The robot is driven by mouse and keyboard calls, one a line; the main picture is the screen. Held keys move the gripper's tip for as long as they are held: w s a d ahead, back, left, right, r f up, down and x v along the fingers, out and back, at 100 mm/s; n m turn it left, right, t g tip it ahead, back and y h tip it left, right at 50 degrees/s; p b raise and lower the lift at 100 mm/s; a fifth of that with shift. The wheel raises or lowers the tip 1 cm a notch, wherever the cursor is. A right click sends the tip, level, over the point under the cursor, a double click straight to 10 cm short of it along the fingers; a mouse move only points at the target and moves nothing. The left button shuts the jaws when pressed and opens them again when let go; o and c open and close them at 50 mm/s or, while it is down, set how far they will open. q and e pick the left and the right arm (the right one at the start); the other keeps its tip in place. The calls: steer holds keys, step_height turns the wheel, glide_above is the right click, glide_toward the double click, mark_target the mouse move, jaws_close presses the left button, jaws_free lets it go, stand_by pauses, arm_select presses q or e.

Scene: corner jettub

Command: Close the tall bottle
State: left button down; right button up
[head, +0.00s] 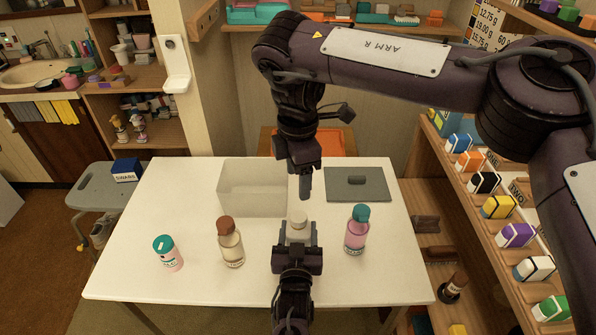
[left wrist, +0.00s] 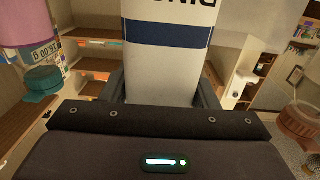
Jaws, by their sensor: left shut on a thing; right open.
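A white bottle (head: 297,217) with a dark blue band stands near the table's front middle; it also fills the middle of the left wrist view (left wrist: 168,70). My left gripper (head: 299,234) is shut around its body, a finger on each side. The top of the bottle looks pale, and I cannot tell whether a cap is on it. My right gripper (head: 305,190) hangs pointing down just above and behind the bottle's top. It is open and looks empty, with its fingers seen nearly edge-on.
A brown-capped bottle (head: 231,244) and a pink teal-capped bottle (head: 356,230) flank the held one. A short teal-capped bottle (head: 168,254) is farther left.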

steer(key=shift+r, duration=0.3)
arm_select(q)
steer(key=shift+c, duration=2.2)
jaws_free()
steer(key=s, duration=0.7)
steer(key=shift+s+a+b, duration=0.15)
steer(key=shift+s+b, duration=0.25)
arm_select(e)
steer(key=shift+f, duration=0.4)
